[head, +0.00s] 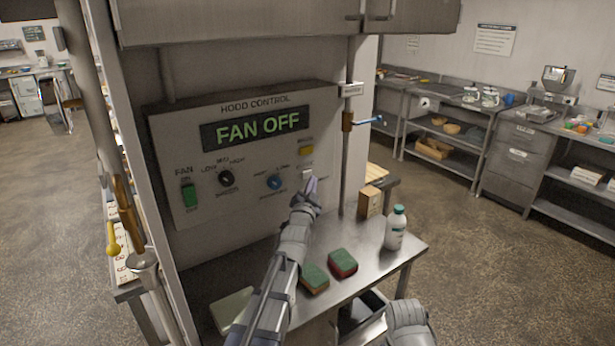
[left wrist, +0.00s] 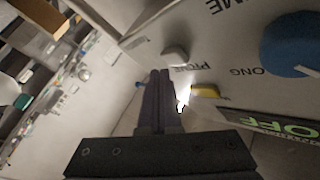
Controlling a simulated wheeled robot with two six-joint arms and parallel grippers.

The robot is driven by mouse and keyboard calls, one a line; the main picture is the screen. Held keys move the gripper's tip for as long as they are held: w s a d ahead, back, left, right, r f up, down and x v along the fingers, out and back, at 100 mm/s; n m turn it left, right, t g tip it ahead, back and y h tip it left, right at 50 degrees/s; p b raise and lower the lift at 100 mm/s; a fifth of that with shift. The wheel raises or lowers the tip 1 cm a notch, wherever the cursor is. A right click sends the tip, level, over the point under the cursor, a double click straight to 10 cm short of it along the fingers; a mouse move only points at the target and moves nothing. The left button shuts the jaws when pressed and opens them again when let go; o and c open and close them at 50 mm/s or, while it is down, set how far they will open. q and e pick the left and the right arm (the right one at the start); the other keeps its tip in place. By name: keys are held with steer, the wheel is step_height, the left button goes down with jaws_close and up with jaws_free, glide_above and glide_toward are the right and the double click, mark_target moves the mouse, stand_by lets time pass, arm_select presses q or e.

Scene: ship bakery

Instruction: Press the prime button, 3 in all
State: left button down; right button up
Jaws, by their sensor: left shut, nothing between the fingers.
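The hood control panel (head: 160,150) stands in front of me with its display (head: 256,127) reading FAN OFF. The pale prime button (head: 307,173) is at the panel's lower right, below a yellow button (head: 306,150). In the left wrist view the prime button (left wrist: 175,55) sits beside its upside-down label. My left gripper (head: 312,185) is shut and empty, its tips close to the prime button. The tips (left wrist: 160,75) also show just short of the button in the left wrist view; I cannot tell whether they touch. My right gripper is not in view.
A blue knob (head: 274,183), a dark knob (head: 227,178) and a green fan switch (head: 190,195) are left of my gripper. Below, the steel table (head: 365,268) holds two sponges (head: 343,263) and a white bottle (head: 396,232).

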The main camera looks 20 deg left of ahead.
arm_select(q)
steer(key=shift+w+a, duration=0.1)
steer(key=shift+w+a, duration=0.15)
steer(key=shift+a, duration=0.1)
stand_by(0.3)
steer(key=shift+w+a, duration=0.3)
steer(key=shift+a, duration=0.05)
stand_by(0.7)
steer(key=shift+d, duration=0.1)
steer(key=shift+s+d, duration=0.55)
steer(key=shift+d, duration=0.05)
steer(key=shift+d, duration=0.1)
steer(key=shift+s+d, duration=1.55)
steer(key=shift+d, duration=0.3)
stand_by(1.6)
steer(key=shift+s+d, duration=0.6)
steer(key=shift+d, duration=0.2)
steer(key=shift+s+d, duration=0.6)
steer(key=shift+d, duration=0.15)
